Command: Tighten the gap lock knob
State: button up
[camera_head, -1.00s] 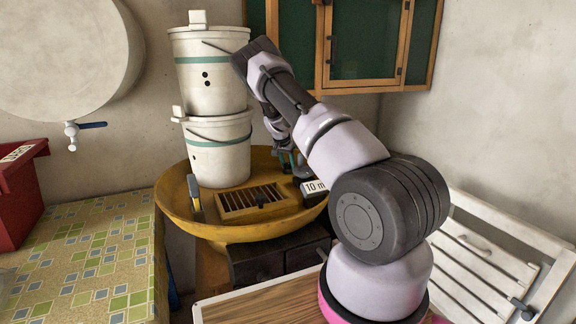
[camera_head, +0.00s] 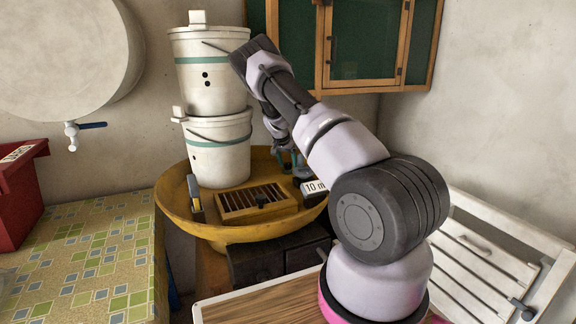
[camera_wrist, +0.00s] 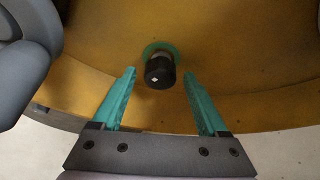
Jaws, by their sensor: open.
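A black round knob (camera_wrist: 159,72) with a small white mark on its end sits in a green ring on the yellow basin, seen in the wrist view. My gripper (camera_wrist: 161,80) is open, with one teal finger on each side of the knob's line and visible space between. Nothing is held. In the head view, my gripper (camera_head: 289,163) is low over the back right of the yellow basin (camera_head: 178,222), partly hidden by my arm. I cannot tell how tight the knob is.
A slatted wooden box (camera_head: 232,213) with a small black part at its front lies in the basin. Two white buckets, the upper one (camera_head: 212,75) on the lower one (camera_head: 220,165), stand behind it. A yellow-and-grey tool (camera_head: 195,198) and a "10 m" label (camera_head: 314,187) are nearby.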

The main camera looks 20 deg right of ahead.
jog(key=s+a, duration=0.2)
jog(key=a, duration=0.1)
jog(key=s+a, duration=0.6)
jog(key=shift+a+r, duration=0.2)
jog(key=shift+r, duration=0.1)
jog(key=s+a+r+t+y, duration=0.1)
jog(key=s+a+r+y, duration=0.1)
jog(key=s+r, duration=0.5)
jog(key=s+a+r+n+y, duration=0.15)
jog(key=s+r, duration=0.25)
jog(key=r, duration=0.8)
jog(key=s+a+r+t+y, duration=0.1)
jog(key=s+a+r+y, duration=0.1)
jog(key=s+r, duration=0.5)
jog(key=s+a+r+n, duration=0.1)
jog(key=s+r, duration=0.3)
jog(key=s, duration=0.3)
jog(key=s+a+r+n+t, duration=0.1)
jog(key=s+r+n, duration=0.1)
jog(key=s, duration=0.6)
jog(key=s+a+r+n+t, duration=0.1)
jog(key=s+a+r, duration=0.1)
jog(key=s+r, duration=0.3)
jog(key=s, duration=0.3)
jog(key=shift+r, duration=0.35)
jog(key=shift+a, duration=0.1)
